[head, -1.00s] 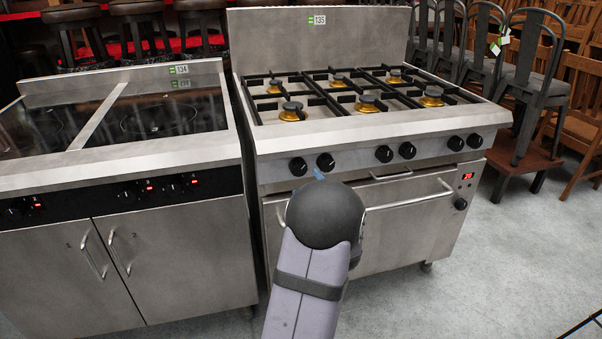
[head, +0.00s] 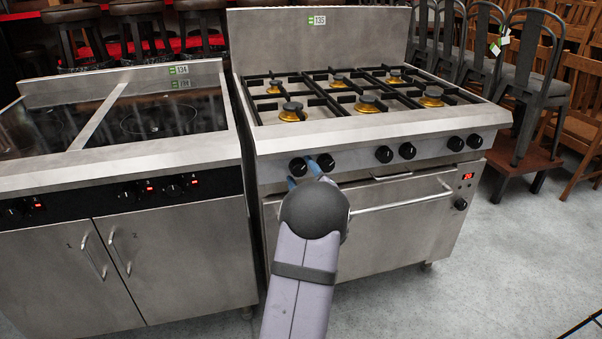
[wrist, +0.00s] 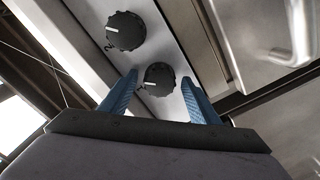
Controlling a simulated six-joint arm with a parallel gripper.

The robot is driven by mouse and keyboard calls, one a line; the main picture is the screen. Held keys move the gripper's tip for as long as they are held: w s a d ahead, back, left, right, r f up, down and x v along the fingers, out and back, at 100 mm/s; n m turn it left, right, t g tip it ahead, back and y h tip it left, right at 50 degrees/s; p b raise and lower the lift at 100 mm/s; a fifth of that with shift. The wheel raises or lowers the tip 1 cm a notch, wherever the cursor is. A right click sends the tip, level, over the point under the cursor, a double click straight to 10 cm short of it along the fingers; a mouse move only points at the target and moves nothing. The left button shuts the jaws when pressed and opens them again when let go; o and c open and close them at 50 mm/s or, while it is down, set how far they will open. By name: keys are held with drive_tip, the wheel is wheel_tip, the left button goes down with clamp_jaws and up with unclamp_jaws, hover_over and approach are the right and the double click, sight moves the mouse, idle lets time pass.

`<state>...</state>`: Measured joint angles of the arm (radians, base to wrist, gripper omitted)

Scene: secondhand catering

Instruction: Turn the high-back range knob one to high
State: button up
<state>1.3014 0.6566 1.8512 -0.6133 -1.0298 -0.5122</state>
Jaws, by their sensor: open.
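The high-back range (head: 360,133) stands right of centre in the head view, with a row of black knobs on its front panel. The leftmost knob, knob one (head: 298,167), also shows in the wrist view (wrist: 159,77), with a white pointer line toward the mark on its left. My gripper (head: 302,171) is open in front of it. In the wrist view my gripper (wrist: 160,78) has one blue finger on each side of knob one, with a gap showing on both sides. I cannot tell how deep the tips reach.
Knob two (head: 326,162) sits close to the right of knob one, near my right finger; the wrist view shows it marked 2. The oven door handle (head: 403,203) runs below the panel. A glass-topped cooker (head: 110,160) stands at left. Stacked chairs (head: 535,65) stand at right.

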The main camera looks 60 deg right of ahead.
drive_tip(key=shift+w+d, duration=0.15)
drive_tip(key=c, duration=1.1)
drive_tip(key=shift+o, duration=0.2)
drive_tip(key=shift+m, duration=0.3)
drive_tip(key=m+p, duration=0.1)
drive_tip(key=m, duration=0.3)
drive_tip(key=m+p, duration=0.2)
drive_tip(key=m, duration=0.3)
